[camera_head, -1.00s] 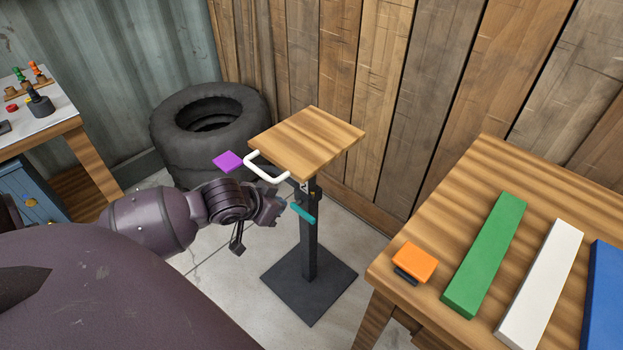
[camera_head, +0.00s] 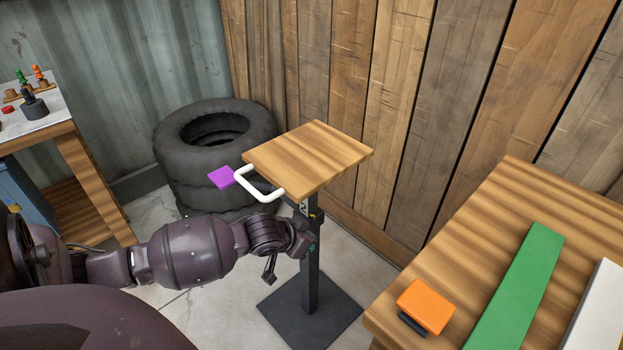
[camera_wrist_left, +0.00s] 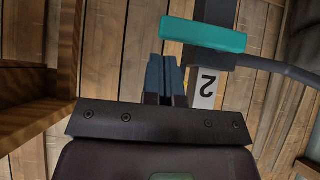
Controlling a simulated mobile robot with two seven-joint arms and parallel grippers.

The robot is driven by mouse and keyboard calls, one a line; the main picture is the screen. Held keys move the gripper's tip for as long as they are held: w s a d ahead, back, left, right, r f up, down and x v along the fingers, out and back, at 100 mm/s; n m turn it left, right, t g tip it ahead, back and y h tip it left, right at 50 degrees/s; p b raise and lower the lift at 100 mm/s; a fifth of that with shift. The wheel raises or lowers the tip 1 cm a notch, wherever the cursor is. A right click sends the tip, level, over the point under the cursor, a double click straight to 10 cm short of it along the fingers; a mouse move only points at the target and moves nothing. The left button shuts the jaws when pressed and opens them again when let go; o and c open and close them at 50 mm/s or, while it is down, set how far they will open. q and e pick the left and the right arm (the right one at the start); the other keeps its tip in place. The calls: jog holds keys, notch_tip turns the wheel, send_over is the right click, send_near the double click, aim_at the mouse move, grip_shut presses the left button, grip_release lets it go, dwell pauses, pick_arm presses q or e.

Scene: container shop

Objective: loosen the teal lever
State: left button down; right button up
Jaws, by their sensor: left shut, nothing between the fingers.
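The teal lever (camera_wrist_left: 203,34) shows in the wrist view as a rounded bar at the dark post (camera_wrist_left: 212,58) of a small stand. In the head view it is almost wholly hidden behind my left gripper (camera_head: 306,243), with only a speck of teal showing. My left gripper is at the post, below the stand's wooden top (camera_head: 310,158). In the wrist view its fingers (camera_wrist_left: 163,62) are shut and empty, with their tips just short of the lever's left end in the picture. I cannot tell whether they touch it. My right gripper is not in view.
A white handle (camera_head: 257,186) and a purple tab (camera_head: 221,176) stick out from the stand's left side. Stacked tyres (camera_head: 214,150) stand behind. A wooden table (camera_head: 477,239) with an orange block (camera_head: 426,306) and a green bar (camera_head: 520,285) is at right.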

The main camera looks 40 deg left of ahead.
pick_arm(q)
jog(key=shift+f, duration=0.8)
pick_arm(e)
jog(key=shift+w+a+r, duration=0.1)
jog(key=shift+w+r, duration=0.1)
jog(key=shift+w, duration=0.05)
pick_arm(q)
jog(key=shift+d+f, duration=0.1)
